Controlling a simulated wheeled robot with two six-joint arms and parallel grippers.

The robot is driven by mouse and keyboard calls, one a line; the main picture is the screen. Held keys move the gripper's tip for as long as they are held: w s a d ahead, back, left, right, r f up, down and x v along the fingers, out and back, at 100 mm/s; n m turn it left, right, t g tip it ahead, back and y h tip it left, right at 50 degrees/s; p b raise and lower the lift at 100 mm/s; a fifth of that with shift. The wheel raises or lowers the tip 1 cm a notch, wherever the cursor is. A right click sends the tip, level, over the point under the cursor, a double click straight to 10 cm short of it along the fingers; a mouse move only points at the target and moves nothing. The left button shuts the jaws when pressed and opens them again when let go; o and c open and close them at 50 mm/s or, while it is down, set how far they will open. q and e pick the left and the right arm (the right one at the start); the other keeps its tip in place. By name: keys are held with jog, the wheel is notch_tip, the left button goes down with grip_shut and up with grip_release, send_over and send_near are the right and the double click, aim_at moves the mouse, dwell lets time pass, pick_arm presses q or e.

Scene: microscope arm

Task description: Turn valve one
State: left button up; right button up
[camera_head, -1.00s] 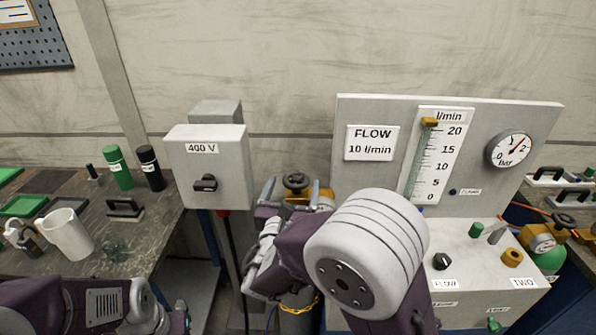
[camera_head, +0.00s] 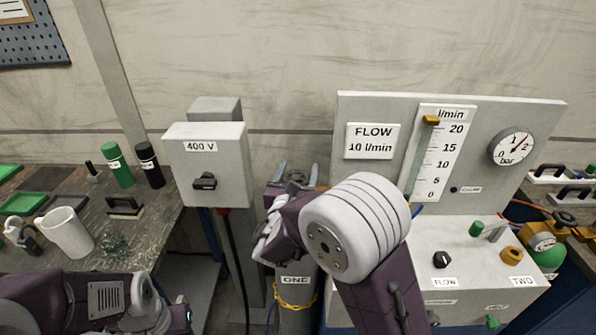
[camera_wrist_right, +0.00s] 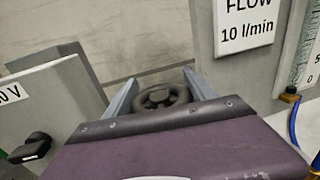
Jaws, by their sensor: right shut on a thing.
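Valve one is a dark handwheel (camera_head: 296,178) on top of the grey cylinder labelled ONE (camera_head: 297,310). In the right wrist view the round, spoked handwheel (camera_wrist_right: 162,97) lies between the two grey fingers. My right gripper (camera_head: 298,172) is shut on the handwheel, one finger on each side; its body hides the valve's lower part. The right gripper also shows in the right wrist view (camera_wrist_right: 160,92). My left arm is at the lower left of the head view, and its fingers are not seen.
A grey 400 V switch box (camera_head: 207,165) stands just left of the handwheel. The flow panel (camera_head: 380,105) with its gauge (camera_head: 512,148) stands to the right. Cylinder two's green top (camera_head: 548,257) is at far right. A bench with a white mug (camera_head: 68,234) is at left.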

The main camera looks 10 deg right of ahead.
jog(key=shift+m+g+h, duration=0.3)
jog(key=shift+h, duration=0.1)
jog(key=shift+s+d+m+g+h+p, duration=0.1)
jog(key=shift+m+g+h+p, duration=0.1)
jog(key=shift+m+g+h, duration=0.25)
jog(key=shift+d+m+g+h+p, duration=0.15)
jog(key=shift+m+g+h, duration=0.1)
jog(key=shift+m+h, duration=0.4)
jog(key=shift+s+d+m+g+h+p, duration=0.2)
jog(key=shift+m+g+h+p, duration=0.3)
jog(key=shift+m+g+h, duration=0.4)
jog(key=shift+s+d+m+g+h+p, duration=0.15)
jog(key=shift+m+g+h+p, duration=0.4)
jog(key=shift+g+h, duration=0.5)
jog(key=shift+m+g+h, duration=0.25)
jog(key=o, duration=1.3)
jog(key=shift+o, duration=0.5)
jog(key=shift+s+a+r, duration=0.1)
jog(key=shift+a, duration=0.05)
